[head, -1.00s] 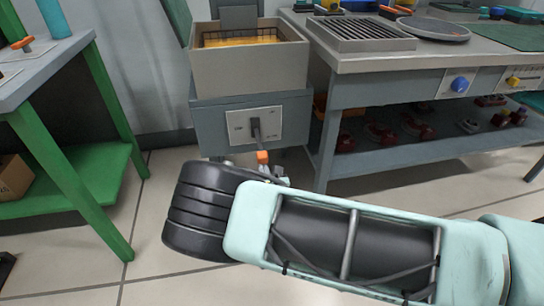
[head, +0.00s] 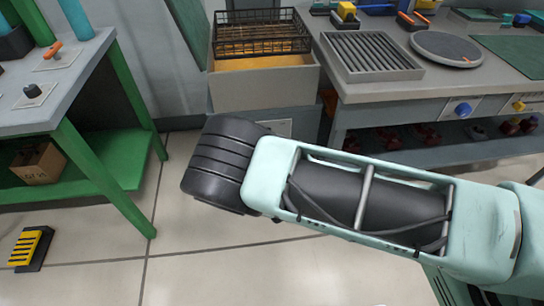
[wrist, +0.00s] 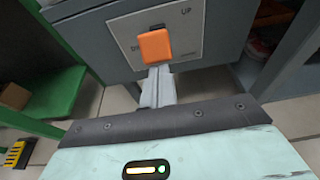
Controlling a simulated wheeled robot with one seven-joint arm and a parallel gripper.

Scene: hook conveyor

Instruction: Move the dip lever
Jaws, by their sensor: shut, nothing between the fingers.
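The dip lever's orange knob (wrist: 156,46) stands out from a pale plate (wrist: 190,40) on the grey dip tank's front in the wrist view. "UP" is printed at the plate's upper right, and part of a second label shows at left. My gripper (wrist: 158,72) is shut and empty, its fingertips just below the knob; I cannot tell whether they touch. In the head view my arm hides the lever and gripper. The tank (head: 265,88) holds yellow-orange liquid, and a black wire basket (head: 262,36) stands raised above it.
A green-legged table (head: 95,165) with small levers stands at left. A grey workbench (head: 345,92) with a ribbed tray (head: 370,58) and a round plate (head: 444,48) stands at right. A yellow-and-black block (head: 30,248) lies on the floor at left. The front floor is clear.

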